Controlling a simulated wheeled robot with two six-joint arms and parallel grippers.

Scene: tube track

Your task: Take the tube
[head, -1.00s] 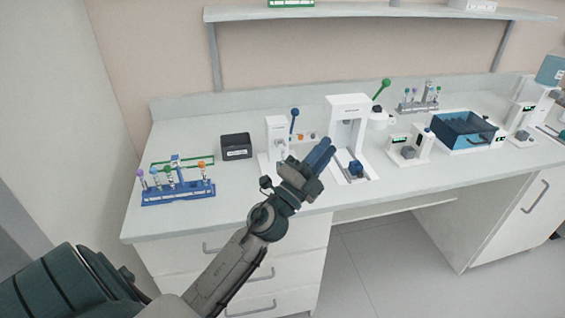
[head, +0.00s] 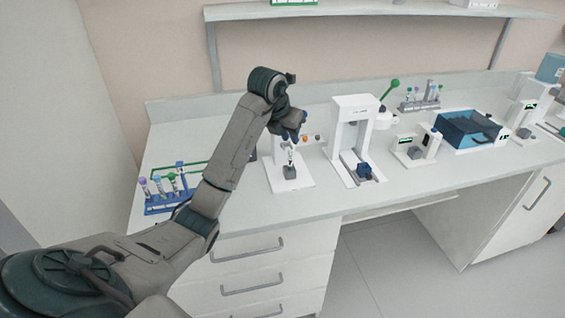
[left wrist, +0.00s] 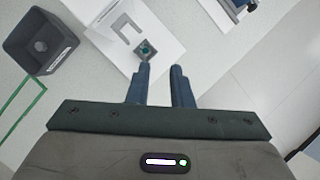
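My left gripper (head: 294,138) points down above a white station with a grey block (head: 290,172). In the left wrist view its two blue fingers (left wrist: 160,72) are apart with nothing between them. The grey block also shows there (left wrist: 146,51), just beyond the left fingertip, with a round teal spot on top. Something slim, perhaps a tube, shows above the block in the head view, too small to be sure. Capped tubes (head: 158,184) stand in a blue rack (head: 160,207) at the left, partly hidden by my arm. My right gripper is not in view.
A dark open box (left wrist: 42,41) stands beside the station. Bare counter lies along the front edge.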

